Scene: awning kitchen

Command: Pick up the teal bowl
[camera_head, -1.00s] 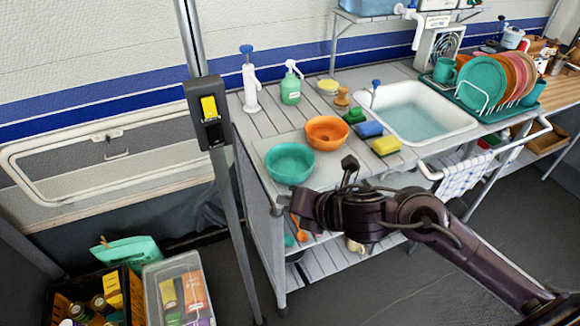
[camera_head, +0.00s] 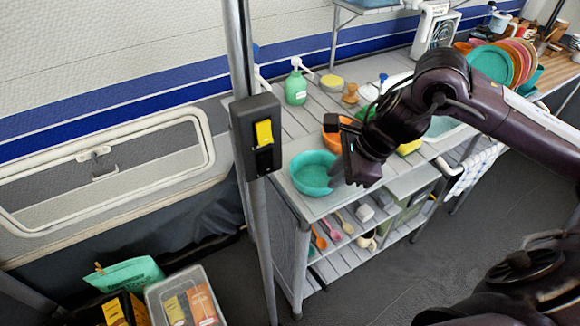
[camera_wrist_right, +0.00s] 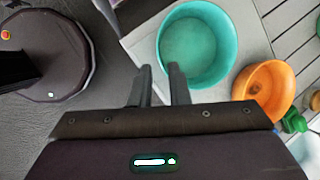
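The teal bowl (camera_head: 312,172) sits upright and empty at the left front corner of the counter. My right gripper (camera_head: 343,160) is at the bowl's right side, fingers pointing down close to its rim. In the right wrist view, the bowl (camera_wrist_right: 197,42) lies just beyond the fingertips (camera_wrist_right: 158,72). The fingers are apart, and one overlaps the bowl's near rim in the picture. I cannot tell whether it touches. An orange bowl (camera_head: 331,141) stands just behind, partly hidden by my right gripper. My left gripper is not in view.
A vertical pole with a black and yellow box (camera_head: 257,135) stands left of the counter. A green pump bottle (camera_head: 296,86) is behind the bowls. The orange bowl (camera_wrist_right: 264,88) is close to the teal one. A lower shelf (camera_head: 345,240) holds utensils.

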